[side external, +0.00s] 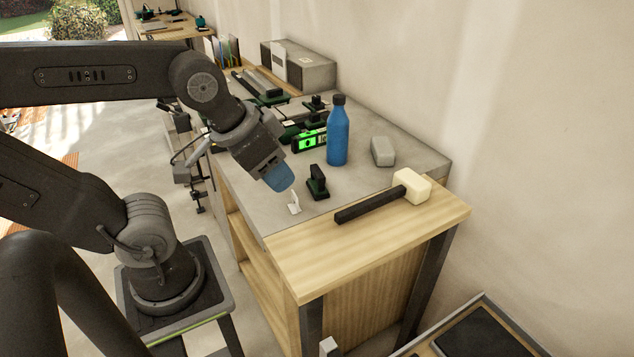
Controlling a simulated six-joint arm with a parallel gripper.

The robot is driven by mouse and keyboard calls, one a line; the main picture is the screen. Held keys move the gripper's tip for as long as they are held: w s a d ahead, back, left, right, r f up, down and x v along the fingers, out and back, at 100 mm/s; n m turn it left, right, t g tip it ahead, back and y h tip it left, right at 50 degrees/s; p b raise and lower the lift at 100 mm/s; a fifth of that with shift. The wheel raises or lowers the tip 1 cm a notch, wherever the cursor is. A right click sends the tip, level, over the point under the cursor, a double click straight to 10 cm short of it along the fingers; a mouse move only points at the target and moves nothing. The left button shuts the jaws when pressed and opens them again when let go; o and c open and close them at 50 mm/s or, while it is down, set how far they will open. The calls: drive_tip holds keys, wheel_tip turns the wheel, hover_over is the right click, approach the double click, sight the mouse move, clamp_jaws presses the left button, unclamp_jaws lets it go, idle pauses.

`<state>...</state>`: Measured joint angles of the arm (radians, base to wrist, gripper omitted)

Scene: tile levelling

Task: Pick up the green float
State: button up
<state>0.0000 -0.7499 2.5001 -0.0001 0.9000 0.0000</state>
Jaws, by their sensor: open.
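A small float with a black upright handle and a dark, greenish base (317,185) stands on the grey worktop near its front edge. Other dark tools with green parts lie further back, one of them (316,103) behind the blue bottle; their exact shapes are hard to tell. My gripper (277,180), with blue fingertips, is open and points down toward the worktop. It is above and to the left of the near float, apart from it, and nothing shows in it.
A blue bottle (338,135) stands behind the near float, beside a green-faced level (310,140). A grey block (382,152) lies to the right. A pale-headed mallet (411,186) lies in front. A small white piece (294,204) stands below my gripper.

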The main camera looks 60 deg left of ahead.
drive_tip(key=shift+o, duration=0.8)
drive_tip(key=m+g+y, duration=0.4)
drive_tip(key=m+g, duration=0.1)
drive_tip(key=m, duration=1.5)
hover_over(318, 170)
drive_tip(key=s+d, duration=0.1)
drive_tip(key=d, duration=0.4)
wheel_tip(318, 170, down, 6)
drive_tip(key=x, duration=1.4)
drive_tip(key=shift+w+a+r, duration=0.1)
drive_tip(key=shift+w+a, duration=0.05)
drive_tip(key=shift+a, duration=0.05)
drive_tip(key=shift+c, duration=0.4)
drive_tip(key=shift+y, duration=0.3)
clamp_jaws()
